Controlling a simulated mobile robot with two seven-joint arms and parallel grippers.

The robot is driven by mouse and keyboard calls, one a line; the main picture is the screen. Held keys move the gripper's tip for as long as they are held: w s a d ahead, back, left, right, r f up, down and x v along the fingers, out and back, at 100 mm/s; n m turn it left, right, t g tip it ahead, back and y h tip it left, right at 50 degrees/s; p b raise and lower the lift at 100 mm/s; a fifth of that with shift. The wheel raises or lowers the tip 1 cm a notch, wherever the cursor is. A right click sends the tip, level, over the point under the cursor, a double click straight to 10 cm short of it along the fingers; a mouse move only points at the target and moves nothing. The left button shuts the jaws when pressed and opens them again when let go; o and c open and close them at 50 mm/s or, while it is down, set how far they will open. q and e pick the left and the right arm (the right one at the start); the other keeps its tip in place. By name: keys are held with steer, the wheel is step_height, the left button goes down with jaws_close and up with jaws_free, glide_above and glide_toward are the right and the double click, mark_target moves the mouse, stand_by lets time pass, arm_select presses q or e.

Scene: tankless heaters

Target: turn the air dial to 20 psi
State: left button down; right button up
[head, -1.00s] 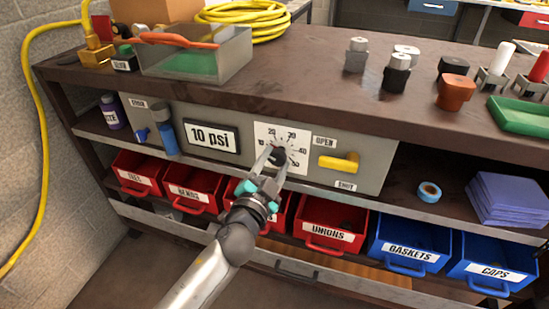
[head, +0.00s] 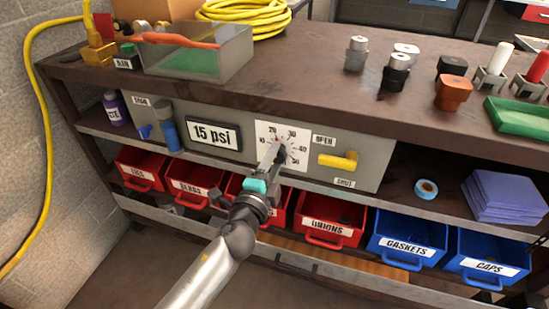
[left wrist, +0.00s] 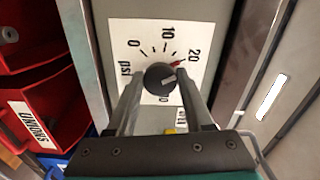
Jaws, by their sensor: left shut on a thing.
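The air dial is a dark round knob (left wrist: 160,77) on a white scale plate (head: 283,135) marked in psi, set in a grey panel. In the left wrist view a small red mark shows at the knob's edge near 20. The display (head: 213,135) left of the dial reads 15 psi. My left gripper (head: 279,153) is shut on the knob, one finger on each side in the left wrist view. In the head view the fingers hide much of the knob. My right gripper is not in view.
A yellow valve handle (head: 338,161) sits right of the dial between OPEN and SHUT labels. A blue bottle-shaped part (head: 168,130) is left of the display. Red bins (head: 327,219) and blue bins (head: 406,246) stand below the panel. The bench top (head: 290,70) overhangs above.

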arm_select(q)
steer(key=shift+d, duration=0.1)
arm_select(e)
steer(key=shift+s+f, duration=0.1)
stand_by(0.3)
arm_select(q)
steer(key=shift+c, duration=1.5)
jaws_free()
steer(key=shift+s, duration=0.2)
steer(key=v, duration=1.5)
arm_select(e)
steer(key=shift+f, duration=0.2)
arm_select(q)
steer(key=shift+w, duration=0.1)
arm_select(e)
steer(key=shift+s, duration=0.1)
